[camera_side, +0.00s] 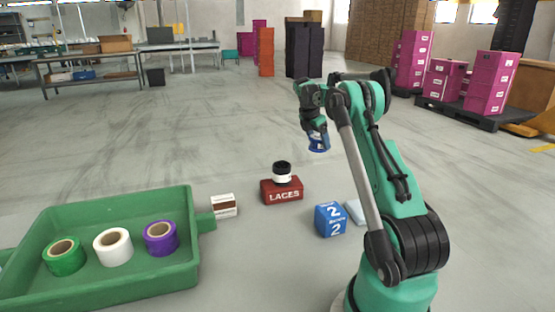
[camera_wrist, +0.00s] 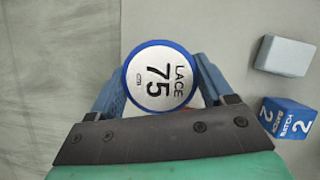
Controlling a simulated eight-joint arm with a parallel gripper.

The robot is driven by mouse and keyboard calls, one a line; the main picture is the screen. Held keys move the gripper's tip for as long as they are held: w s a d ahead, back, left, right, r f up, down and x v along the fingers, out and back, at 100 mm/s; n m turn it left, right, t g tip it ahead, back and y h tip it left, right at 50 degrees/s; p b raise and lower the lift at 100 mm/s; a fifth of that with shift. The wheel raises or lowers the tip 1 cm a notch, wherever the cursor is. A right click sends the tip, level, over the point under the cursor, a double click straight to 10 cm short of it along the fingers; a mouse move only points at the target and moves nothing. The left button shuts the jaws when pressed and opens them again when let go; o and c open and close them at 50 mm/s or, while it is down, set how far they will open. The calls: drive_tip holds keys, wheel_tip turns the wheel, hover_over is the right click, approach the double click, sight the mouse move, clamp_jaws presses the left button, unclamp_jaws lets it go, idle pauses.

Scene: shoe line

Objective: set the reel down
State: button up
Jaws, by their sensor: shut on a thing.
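My gripper (camera_side: 316,136) is raised above the floor, shut on a blue reel (camera_side: 319,146). In the wrist view the reel (camera_wrist: 158,77) shows a round white face with a blue rim, lettered "LACE 75 cm", between the two blue-grey fingers (camera_wrist: 160,88). In the side view nothing shows touching its underside. A green tray (camera_side: 110,205) at lower left holds a green reel (camera_side: 64,262), a white reel (camera_side: 110,253) and a purple reel (camera_side: 161,245), spaced along it.
A red LACES box (camera_side: 281,195) carries a small black-and-white round item (camera_side: 282,175). A white-and-brown box (camera_side: 224,207) stands by the tray. A blue "2" cube (camera_side: 330,219) and a pale block (camera_side: 356,211) sit near my base. Open floor lies behind.

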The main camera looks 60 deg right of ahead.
drive_tip(key=w+a+r, duration=0.3)
drive_tip(key=a+r, duration=0.2)
drive_tip(key=a, duration=0.3)
wheel_tip(320, 180, up, 5)
hover_over(283, 233)
drive_tip(key=a, duration=0.1)
drive_tip(key=shift+m, duration=0.3)
drive_tip(key=f, duration=1.9)
drive_tip(key=shift+w+a+f, duration=0.15)
drive_tip(key=shift+w+f, duration=0.15)
drive_tip(key=shift+w, duration=0.1)
drive_tip(key=shift+f, duration=0.1)
drive_tip(key=o, duration=1.2)
